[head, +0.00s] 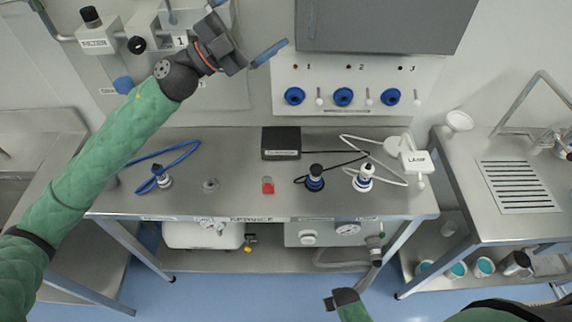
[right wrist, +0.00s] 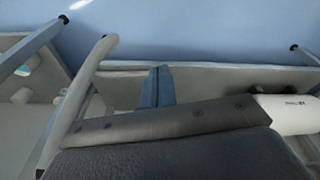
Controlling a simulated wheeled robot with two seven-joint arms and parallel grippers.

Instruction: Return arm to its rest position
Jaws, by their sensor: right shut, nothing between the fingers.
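My left arm (head: 90,160), in a green sleeve, reaches up from the left in the head view. Its gripper (head: 270,53), with blue fingers, is raised in front of the back wall, left of the grey cabinet. I cannot tell whether these fingers are apart. My right arm (head: 352,309) shows only in part at the bottom of the head view, low in front of the bench. In the right wrist view the blue fingers of my right gripper (right wrist: 156,86) are together and empty, with bench framework and blue floor beyond.
A steel service bench (head: 225,196) carries a black box (head: 281,143), a red-filled small vessel (head: 267,185), cables and connectors. A grey cabinet (head: 385,22) hangs above blue wall ports (head: 343,97). A sink bench (head: 515,185) stands right. Blue floor (head: 210,290) is open in front.

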